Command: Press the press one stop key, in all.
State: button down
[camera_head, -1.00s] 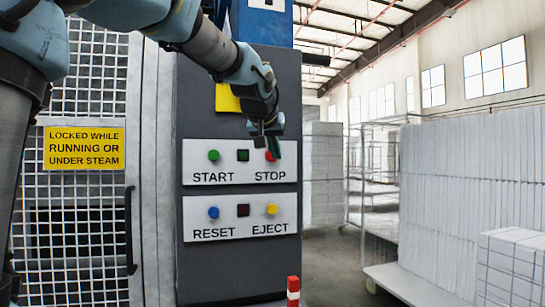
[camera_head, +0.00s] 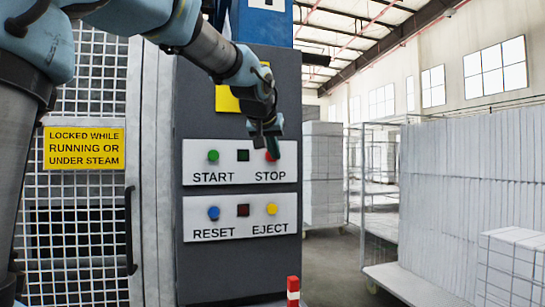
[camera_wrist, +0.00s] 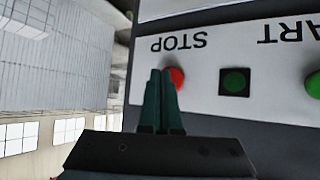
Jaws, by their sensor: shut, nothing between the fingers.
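The red stop key (camera_head: 270,156) sits above the word STOP on the upper white key plate (camera_head: 238,176) of the grey press panel. My gripper (camera_head: 273,152) is shut and empty, in front of the stop key and partly covering it. In the wrist view the picture is upside down. There the closed fingertips (camera_wrist: 161,72) overlap the left part of the red stop key (camera_wrist: 177,77). I cannot tell whether the tips touch the key.
A green start key (camera_head: 213,155) and a dark green square (camera_head: 243,155) share the upper plate. Below are a blue reset key (camera_head: 213,213) and a yellow eject key (camera_head: 271,209). A mesh door (camera_head: 85,215) stands at left. White foam stacks (camera_head: 480,190) stand at right.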

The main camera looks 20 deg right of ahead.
jog(key=shift+w, duration=0.4)
dwell(0.5)
jog(key=shift+s, duration=0.1)
jog(key=shift+s+a+b, duration=0.1)
jog(key=shift+s+b, duration=0.2)
jog(key=shift+s, duration=0.4)
jog(key=shift+s, duration=0.1)
jog(key=s, duration=0.1)
jog(key=s+b, duration=0.1)
jog(key=s, duration=0.3)
jog(key=shift+a+b, duration=0.3)
jog(key=shift+b, duration=0.1)
jog(key=shift+w, duration=0.1)
dwell(0.4)
